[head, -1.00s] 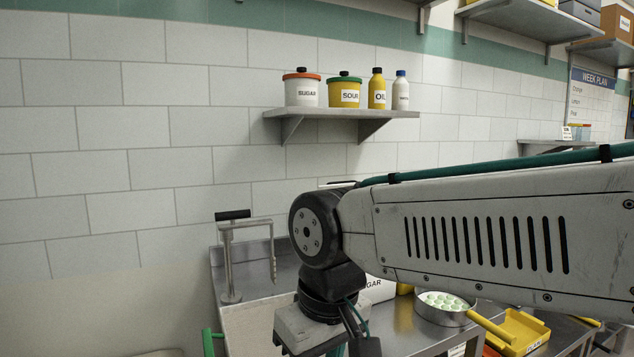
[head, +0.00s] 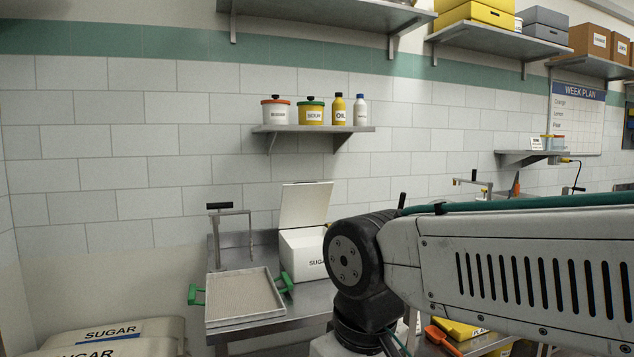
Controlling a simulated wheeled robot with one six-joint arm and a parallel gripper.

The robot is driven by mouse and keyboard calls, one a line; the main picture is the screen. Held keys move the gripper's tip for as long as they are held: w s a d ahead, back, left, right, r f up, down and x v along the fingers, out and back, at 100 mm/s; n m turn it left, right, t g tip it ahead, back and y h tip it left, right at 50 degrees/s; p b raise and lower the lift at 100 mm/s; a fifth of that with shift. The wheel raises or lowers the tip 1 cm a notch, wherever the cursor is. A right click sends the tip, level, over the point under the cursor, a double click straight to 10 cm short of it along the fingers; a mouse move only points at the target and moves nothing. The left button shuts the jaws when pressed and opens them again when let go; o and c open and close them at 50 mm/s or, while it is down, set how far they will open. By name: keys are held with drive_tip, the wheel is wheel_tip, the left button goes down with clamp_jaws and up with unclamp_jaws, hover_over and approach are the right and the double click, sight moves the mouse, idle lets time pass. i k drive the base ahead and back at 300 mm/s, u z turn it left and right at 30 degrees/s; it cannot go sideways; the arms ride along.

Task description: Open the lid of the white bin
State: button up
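The white bin (head: 302,254), with a SUGAR label on its front, stands on the steel table against the tiled wall. Its lid (head: 306,205) is raised and stands nearly upright, leaning back a little above the bin's rear.
A wall shelf (head: 313,129) holds jars and bottles. SUGAR sacks (head: 110,340) lie at lower left. An orange scoop (head: 441,339) lies at lower right.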

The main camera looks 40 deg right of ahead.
sight(306, 203)
drive_tip(key=z, duration=0.7)
drive_tip(key=i, duration=1)
drive_tip(key=u, duration=0.1)
